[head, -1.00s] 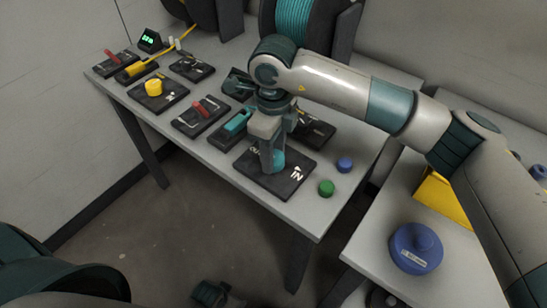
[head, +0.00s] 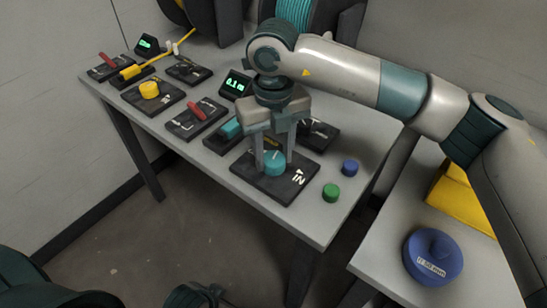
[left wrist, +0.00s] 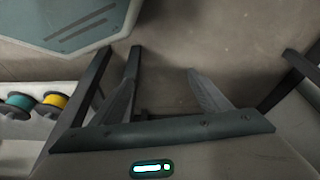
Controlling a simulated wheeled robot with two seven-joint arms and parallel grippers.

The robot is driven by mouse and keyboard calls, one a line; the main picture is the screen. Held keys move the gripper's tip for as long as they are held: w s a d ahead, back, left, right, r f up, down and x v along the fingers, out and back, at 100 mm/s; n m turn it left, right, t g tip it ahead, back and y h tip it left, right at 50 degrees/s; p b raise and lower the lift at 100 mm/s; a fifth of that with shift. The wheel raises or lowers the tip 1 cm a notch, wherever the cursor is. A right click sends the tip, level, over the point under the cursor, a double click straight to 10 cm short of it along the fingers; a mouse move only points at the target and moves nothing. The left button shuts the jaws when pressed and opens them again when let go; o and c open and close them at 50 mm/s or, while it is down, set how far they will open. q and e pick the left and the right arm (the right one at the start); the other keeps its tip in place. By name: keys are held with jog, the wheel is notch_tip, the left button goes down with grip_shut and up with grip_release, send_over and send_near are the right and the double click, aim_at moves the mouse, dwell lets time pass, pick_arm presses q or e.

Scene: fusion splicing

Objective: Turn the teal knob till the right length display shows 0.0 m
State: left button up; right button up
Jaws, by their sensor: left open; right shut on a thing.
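The teal knob (head: 273,162) sits on a dark base plate (head: 297,180) marked "IN" near the front right of the bench. My right gripper (head: 276,158) points down over it, its two fingers on either side of the knob and shut on it. The right length display (head: 236,85) stands behind, left of my right wrist, and its green digits look like 0.1 m. My left gripper (left wrist: 165,78) is open and empty in the left wrist view, above the grey floor.
A yellow knob (head: 149,90) and another lit display (head: 147,46) are at the left. Red-handled (head: 197,110) and teal-handled (head: 230,128) fixtures stand between. Green (head: 331,192) and blue (head: 350,168) caps lie right of the knob plate. A blue spool (head: 433,256) is on the side table.

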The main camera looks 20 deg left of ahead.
aim_at(273, 158)
jog(key=shift+m+b, duration=0.65)
jog(key=shift+m, duration=0.35)
pick_arm(q)
jog(key=shift+w+d+t+h, duration=0.25)
jog(key=shift+w+d+t, duration=0.25)
jog(key=shift+d, duration=0.25)
jog(key=shift+w+d+t+h, duration=0.25)
jog(key=shift+w+d+t, duration=0.15)
jog(key=shift+w+d, duration=0.3)
pick_arm(e)
jog(key=shift+m, duration=0.6)
pick_arm(q)
jog(key=shift+s, duration=0.1)
pick_arm(e)
jog(key=o, duration=1.1)
jog(key=shift+r, duration=0.1)
pick_arm(q)
jog(key=shift+s+a, duration=0.1)
jog(key=shift+s, duration=0.05)
pick_arm(e)
notch_tip(273, 158, up, 17)
jog(key=shift+r, duration=0.15)
